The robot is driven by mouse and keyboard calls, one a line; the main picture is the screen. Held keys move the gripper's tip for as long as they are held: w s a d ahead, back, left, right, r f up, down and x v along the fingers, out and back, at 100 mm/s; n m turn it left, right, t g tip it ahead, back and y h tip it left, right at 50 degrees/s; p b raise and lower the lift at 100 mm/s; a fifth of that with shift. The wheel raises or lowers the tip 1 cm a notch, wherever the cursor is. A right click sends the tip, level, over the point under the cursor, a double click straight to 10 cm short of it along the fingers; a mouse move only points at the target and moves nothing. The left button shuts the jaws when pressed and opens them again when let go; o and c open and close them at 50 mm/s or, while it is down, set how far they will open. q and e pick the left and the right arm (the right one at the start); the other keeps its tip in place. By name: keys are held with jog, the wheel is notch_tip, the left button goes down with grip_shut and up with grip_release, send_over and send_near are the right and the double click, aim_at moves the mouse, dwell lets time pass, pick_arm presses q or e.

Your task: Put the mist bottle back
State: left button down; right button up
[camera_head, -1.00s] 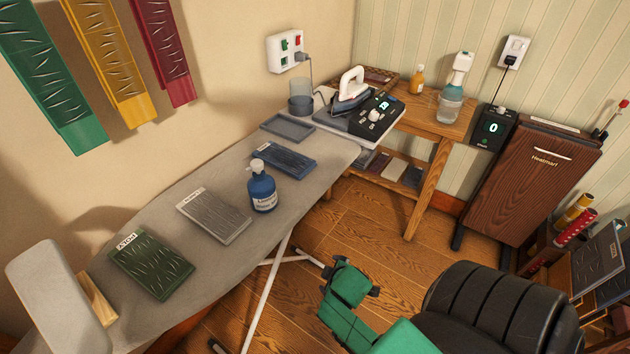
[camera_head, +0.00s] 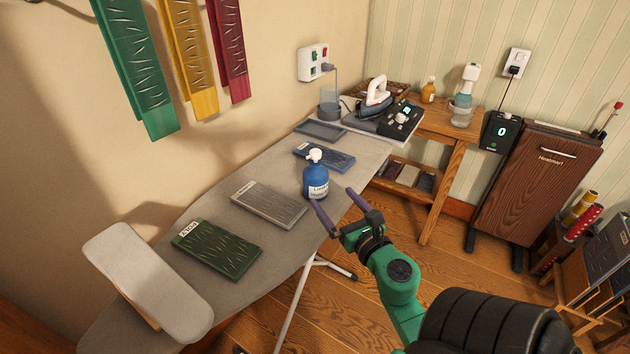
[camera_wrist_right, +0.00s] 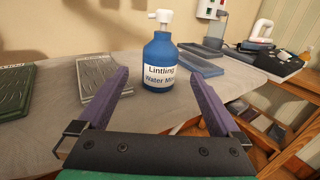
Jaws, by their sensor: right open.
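The blue mist bottle (camera_head: 316,178) with a white spray top stands upright on the grey ironing board (camera_head: 225,192), near its right-hand edge. My right gripper (camera_head: 346,204) is open, its two purple fingers pointing toward the bottle from the near right. In the right wrist view the bottle (camera_wrist_right: 160,62) stands just beyond and between the open fingertips (camera_wrist_right: 162,82), with its label, partly reading "Water Mist", facing me. The gripper appears empty and apart from the bottle. My left gripper is not in view.
Green (camera_head: 215,250), grey (camera_head: 268,204) and blue (camera_head: 324,156) boards lie around the bottle. A clear cylinder holder (camera_head: 330,102) and an iron (camera_head: 376,97) stand at the far end. A wooden shelf table (camera_head: 448,130) holds an amber bottle (camera_head: 429,90) and a clear spray bottle (camera_head: 463,102).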

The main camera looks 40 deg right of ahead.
aim_at(321, 180)
jog(key=p+x, duration=0.1)
jog(key=x, duration=0.1)
jog(key=r+p+x, duration=0.1)
jog(key=x, duration=0.1)
jog(key=shift+w+d, duration=0.15)
jog(key=shift+w, duration=0.15)
jog(key=x, duration=0.5)
jog(key=f+p+x, duration=0.1)
jog(key=x, duration=0.2)
jog(key=shift+w, duration=0.3)
jog(key=shift+w+d+f, duration=0.1)
jog(key=shift+w+f, duration=0.05)
jog(key=shift+w, duration=0.2)
jog(key=shift+s, duration=0.15)
jog(key=c, duration=1.5)
grip_shut()
